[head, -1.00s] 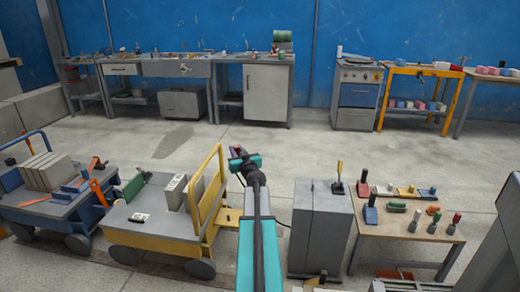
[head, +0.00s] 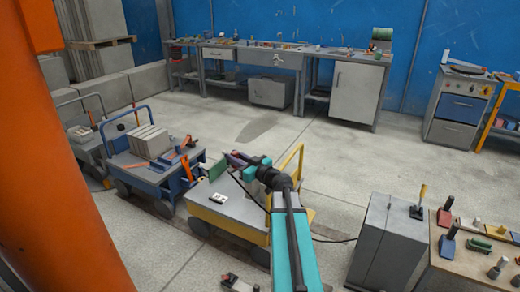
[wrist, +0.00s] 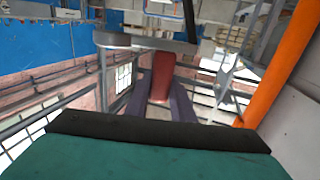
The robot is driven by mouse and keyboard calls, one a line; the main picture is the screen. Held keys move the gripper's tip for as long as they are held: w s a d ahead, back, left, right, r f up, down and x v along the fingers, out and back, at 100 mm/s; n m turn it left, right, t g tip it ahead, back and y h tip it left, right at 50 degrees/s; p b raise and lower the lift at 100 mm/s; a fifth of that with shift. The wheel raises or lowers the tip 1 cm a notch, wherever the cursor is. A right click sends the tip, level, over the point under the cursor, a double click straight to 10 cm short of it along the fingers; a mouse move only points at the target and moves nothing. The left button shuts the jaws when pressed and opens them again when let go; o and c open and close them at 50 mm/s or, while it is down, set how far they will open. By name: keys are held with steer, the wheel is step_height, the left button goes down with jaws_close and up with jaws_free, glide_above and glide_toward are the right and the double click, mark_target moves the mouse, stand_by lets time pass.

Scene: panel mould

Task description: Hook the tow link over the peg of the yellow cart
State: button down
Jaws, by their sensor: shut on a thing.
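The yellow cart (head: 232,218), with a grey top and a yellow rail frame, stands left of centre in the head view. My gripper (head: 236,160) is above its far side, and my teal arm covers part of the cart. In the wrist view my purple fingers (wrist: 163,105) are shut on a red grip (wrist: 161,75). A flat grey bar (wrist: 145,42) crosses beyond the fingers and appears joined to the grip; this looks like the tow link. It is too small to make out in the head view. I cannot make out the cart's peg.
A blue cart (head: 150,172) with grey blocks stands left of the yellow cart. An orange column (head: 60,160) fills the left edge. A grey cabinet (head: 390,245) and a tool table (head: 470,262) stand at right. Open floor lies behind the carts.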

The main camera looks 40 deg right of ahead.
steer(key=s+a+r+n+g+y+p, duration=0.1)
steer(key=s+a+n+g+y+p, duration=0.1)
steer(key=a, duration=1)
steer(key=s+a+r+n+g+y+p, duration=0.1)
steer(key=a+y, duration=0.5)
steer(key=a, duration=0.6)
steer(key=s+a+r+n+g+y+p, duration=0.1)
steer(key=s+a+n+g+y+p, duration=0.2)
steer(key=a+n, duration=0.4)
steer(key=a+g+y+p, duration=0.1)
steer(key=a+y+p, duration=0.1)
steer(key=a, duration=0.3)
steer(key=shift+s+a+g, duration=0.2)
steer(key=shift+a+g, duration=0.05)
steer(key=shift+g, duration=0.05)
steer(key=shift+s, duration=0.15)
